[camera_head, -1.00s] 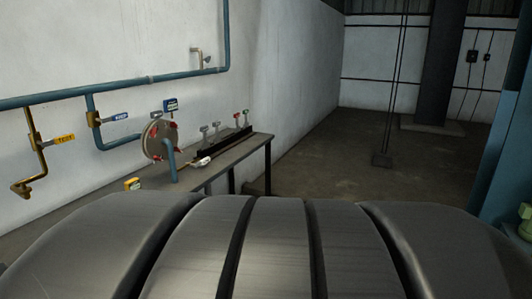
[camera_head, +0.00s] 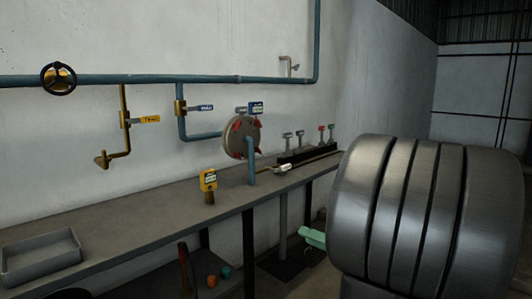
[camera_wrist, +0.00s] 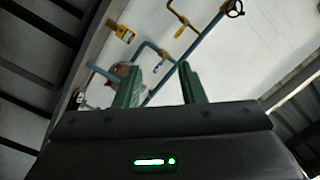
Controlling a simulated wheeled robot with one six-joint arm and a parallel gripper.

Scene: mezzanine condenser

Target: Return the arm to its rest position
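My gripper (camera_wrist: 158,70) shows in the wrist view as two green fingers standing well apart, with nothing between them. It is open and empty. In the head view my grey ribbed arm link (camera_head: 430,215) fills the right side and hides part of the room. A light green piece (camera_head: 313,237) left of it, lower than the bench top, looks like part of my gripper. The wrist view looks up from low down, tilted, past the bench edge to the wall pipes.
A long bench (camera_head: 130,222) runs along the wall. It bears a grey tray (camera_head: 42,258), a yellow meter (camera_head: 208,180) and a round flange with red clamps (camera_head: 241,138). Blue pipes and a black handwheel (camera_head: 58,78) are on the wall. A red-handled tool and small cups stand under the bench.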

